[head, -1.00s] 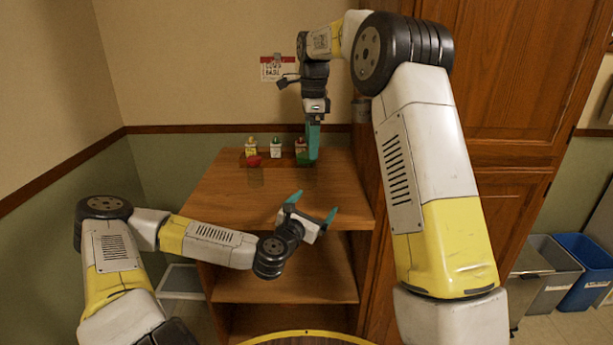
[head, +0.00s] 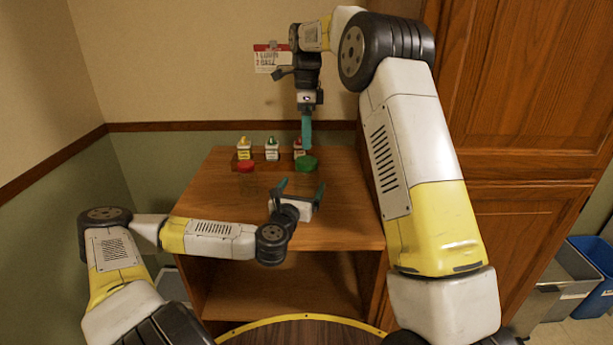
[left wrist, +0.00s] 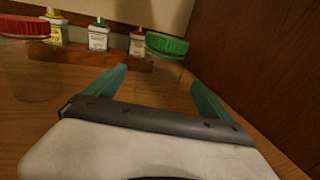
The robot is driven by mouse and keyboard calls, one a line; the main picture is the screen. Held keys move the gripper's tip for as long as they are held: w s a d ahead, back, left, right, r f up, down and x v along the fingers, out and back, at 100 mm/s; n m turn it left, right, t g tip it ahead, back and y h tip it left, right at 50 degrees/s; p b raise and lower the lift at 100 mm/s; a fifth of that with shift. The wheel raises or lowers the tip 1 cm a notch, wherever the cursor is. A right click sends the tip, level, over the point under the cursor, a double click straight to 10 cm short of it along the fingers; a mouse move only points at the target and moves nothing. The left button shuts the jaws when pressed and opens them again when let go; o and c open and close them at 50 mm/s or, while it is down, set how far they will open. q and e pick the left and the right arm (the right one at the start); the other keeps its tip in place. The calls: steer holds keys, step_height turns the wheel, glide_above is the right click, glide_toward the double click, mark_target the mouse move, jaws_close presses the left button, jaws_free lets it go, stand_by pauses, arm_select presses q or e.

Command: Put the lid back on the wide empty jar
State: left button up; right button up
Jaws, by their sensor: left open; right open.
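A round green lid (head: 306,163) lies at the top of a clear jar, just below the tip of my right gripper (head: 307,146). In the left wrist view the green lid (left wrist: 168,45) slants down to the right over the clear jar (left wrist: 156,88). I cannot tell whether it sits fully on the rim. My left gripper (head: 301,188) is open and empty. Its fingers point toward this jar, which shows between them in the left wrist view (left wrist: 158,77). My right gripper is open, pointing down; its fingers overlap in the head view.
A second clear jar (left wrist: 30,82) with a red lid (head: 245,167) stands to the left. Several small bottles (head: 272,150) line the back of the wooden top (head: 350,225). A tall wooden cabinet (head: 530,100) bounds the right. The top's left front is clear.

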arm_select(q)
steer(key=shift+w, duration=0.25)
steer(key=shift+x, duration=3.95)
jaws_close()
